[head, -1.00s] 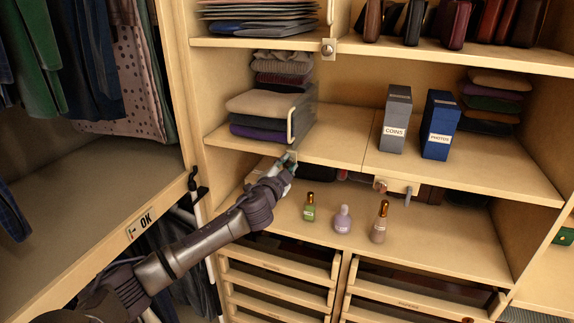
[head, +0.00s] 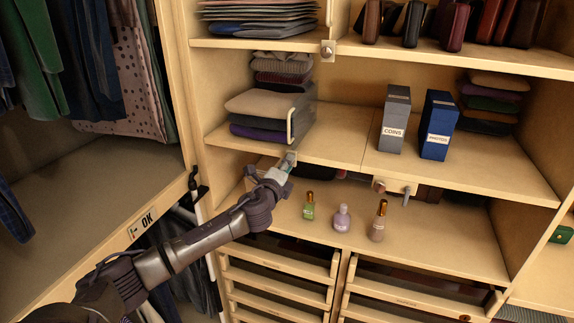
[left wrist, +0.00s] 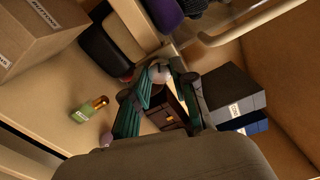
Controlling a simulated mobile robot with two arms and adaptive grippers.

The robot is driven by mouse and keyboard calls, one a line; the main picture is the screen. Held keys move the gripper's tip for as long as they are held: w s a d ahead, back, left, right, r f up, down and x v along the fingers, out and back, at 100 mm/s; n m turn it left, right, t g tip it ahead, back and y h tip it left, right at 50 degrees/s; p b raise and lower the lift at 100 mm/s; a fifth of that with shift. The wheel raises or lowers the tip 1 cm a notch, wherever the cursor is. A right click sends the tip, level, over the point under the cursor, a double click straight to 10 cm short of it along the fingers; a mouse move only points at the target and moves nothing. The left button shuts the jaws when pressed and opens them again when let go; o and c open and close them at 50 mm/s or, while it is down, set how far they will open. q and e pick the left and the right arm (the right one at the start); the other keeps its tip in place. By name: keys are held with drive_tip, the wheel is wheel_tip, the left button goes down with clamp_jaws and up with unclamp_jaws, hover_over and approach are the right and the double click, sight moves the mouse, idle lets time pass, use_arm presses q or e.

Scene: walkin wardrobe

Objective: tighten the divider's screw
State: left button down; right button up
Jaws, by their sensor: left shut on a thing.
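The divider (head: 301,122) stands upright on the middle shelf, to the right of a folded clothes stack, with a pale rail along its front edge. Its clamp (head: 291,156) sits on the shelf's front edge. My left gripper (head: 284,168) reaches up to this clamp from the lower left and covers the screw in the head view. In the left wrist view, its teal fingers (left wrist: 160,88) are closed around a round pale screw knob (left wrist: 158,72). The divider's curved rail also shows in the left wrist view (left wrist: 240,30). My right gripper is out of view.
Green (head: 309,206), lilac (head: 342,217) and brown (head: 378,221) bottles stand on the shelf below, right of my gripper. A grey box (head: 394,120) and a blue box (head: 438,126) stand right of the divider. Another clamp (head: 380,187) sits on the same shelf edge.

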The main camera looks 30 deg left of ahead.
use_arm(q)
drive_tip(key=m, duration=1.2)
drive_tip(key=shift+f, duration=0.15)
drive_tip(key=shift+m, duration=0.3)
drive_tip(key=c, duration=0.9)
unclamp_jaws()
drive_tip(key=shift+c, duration=0.2)
drive_tip(key=shift+s, duration=0.15)
drive_tip(key=v, duration=1.1)
drive_tip(key=shift+s, duration=0.4)
